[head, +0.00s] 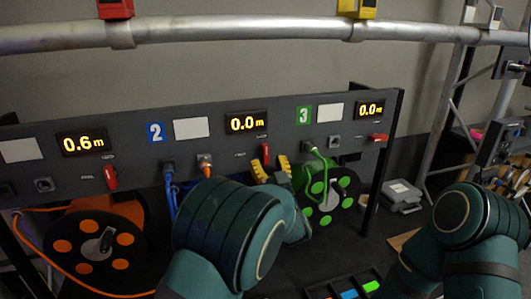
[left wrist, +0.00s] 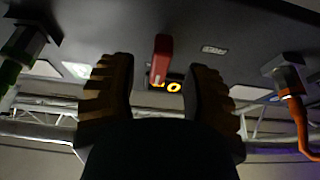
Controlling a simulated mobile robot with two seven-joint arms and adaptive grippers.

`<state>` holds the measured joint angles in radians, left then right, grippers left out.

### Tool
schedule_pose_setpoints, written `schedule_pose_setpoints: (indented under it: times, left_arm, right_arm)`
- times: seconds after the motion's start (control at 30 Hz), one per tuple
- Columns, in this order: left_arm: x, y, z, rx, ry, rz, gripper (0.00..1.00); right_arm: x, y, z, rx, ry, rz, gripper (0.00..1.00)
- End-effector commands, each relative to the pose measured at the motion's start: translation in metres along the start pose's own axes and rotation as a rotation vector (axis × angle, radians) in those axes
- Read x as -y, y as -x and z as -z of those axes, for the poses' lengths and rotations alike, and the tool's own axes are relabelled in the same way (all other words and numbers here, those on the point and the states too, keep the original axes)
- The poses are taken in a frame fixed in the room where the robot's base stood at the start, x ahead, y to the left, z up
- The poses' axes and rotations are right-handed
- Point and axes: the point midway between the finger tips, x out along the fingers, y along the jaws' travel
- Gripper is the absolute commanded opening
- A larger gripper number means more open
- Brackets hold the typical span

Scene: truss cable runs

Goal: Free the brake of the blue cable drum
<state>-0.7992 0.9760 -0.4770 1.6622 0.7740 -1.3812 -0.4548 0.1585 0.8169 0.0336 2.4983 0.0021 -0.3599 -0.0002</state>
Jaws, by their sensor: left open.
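The blue number 2 plate (head: 155,132) marks the middle station of the grey panel. Its red brake lever (head: 265,153) stands upright, below the middle display. In the left wrist view the red lever (left wrist: 160,60) shows beyond the gap between the open fingers (left wrist: 161,95); contact cannot be told. My right arm shows at lower right, but its gripper does not.
The orange drum (head: 98,250) with its red lever (head: 110,178) is at left. The green drum (head: 327,200) sits close right of my left gripper; its red lever (head: 378,137) lies sideways. An orange plug (head: 206,165) and a green plug (head: 308,146) flank the middle lever.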

Motion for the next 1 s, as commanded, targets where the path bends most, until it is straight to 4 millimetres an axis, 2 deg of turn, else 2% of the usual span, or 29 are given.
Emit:
schedule_pose_setpoints:
  times: [0.1, 0.2, 0.57, 0.6, 0.73, 0.77, 1.0]
  left_arm:
    - [0.001, -0.017, 0.001, -0.001, 0.000, 0.001, 0.48]
    - [0.000, -0.025, 0.000, 0.000, 0.000, 0.000, 0.48]
    - [0.000, -0.030, 0.000, 0.000, 0.000, -0.001, 0.48]
    - [0.000, -0.030, 0.000, 0.000, 0.000, -0.001, 0.51]
    - [0.000, -0.030, 0.000, 0.000, 0.000, -0.001, 0.05]
    - [0.000, -0.030, 0.000, 0.000, 0.000, -0.001, 0.00]
    - [0.000, -0.030, 0.000, 0.000, 0.001, 0.000, 0.00]
  right_arm:
    - [0.002, 0.004, 0.001, 0.000, 0.001, 0.000, 0.47]
    - [0.002, 0.005, 0.001, 0.000, 0.001, 0.001, 0.47]
    - [0.003, 0.006, 0.001, 0.001, 0.002, 0.001, 0.47]
    - [0.003, 0.006, 0.001, 0.001, 0.002, 0.001, 0.47]
    - [0.003, 0.006, 0.001, 0.000, 0.001, 0.001, 0.47]
    - [0.003, 0.006, 0.001, 0.000, 0.001, 0.001, 0.47]
    - [0.003, 0.005, 0.001, 0.001, 0.002, 0.001, 0.47]
